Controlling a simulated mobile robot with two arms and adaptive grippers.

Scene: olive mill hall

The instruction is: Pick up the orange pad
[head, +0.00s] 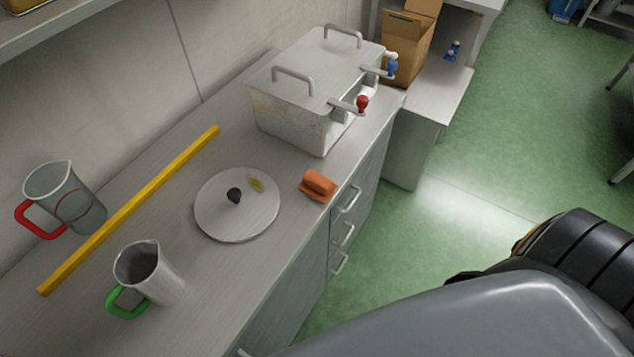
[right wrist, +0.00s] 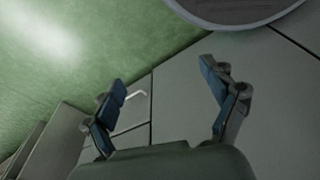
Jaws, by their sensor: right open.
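The orange pad (head: 317,185) lies on the counter near its front edge, right of the round metal lid (head: 238,205). It has a raised orange grip on top. No gripper touches it in the head view. My right gripper (right wrist: 167,95) is open and empty in the right wrist view, with its two blue-padded fingers spread apart. Behind it show grey cabinet fronts, a handle and the green floor; the pad is not seen there. My left gripper is in neither view.
A metal tank (head: 290,125) with red and blue taps stands behind the pad. A yellow bar (head: 130,210), a red-handled jug (head: 75,205) and a green-handled jug (head: 160,280) are to the left. A cardboard box (head: 407,50) sits farther back. Drawer handles (head: 347,200) project below the counter edge.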

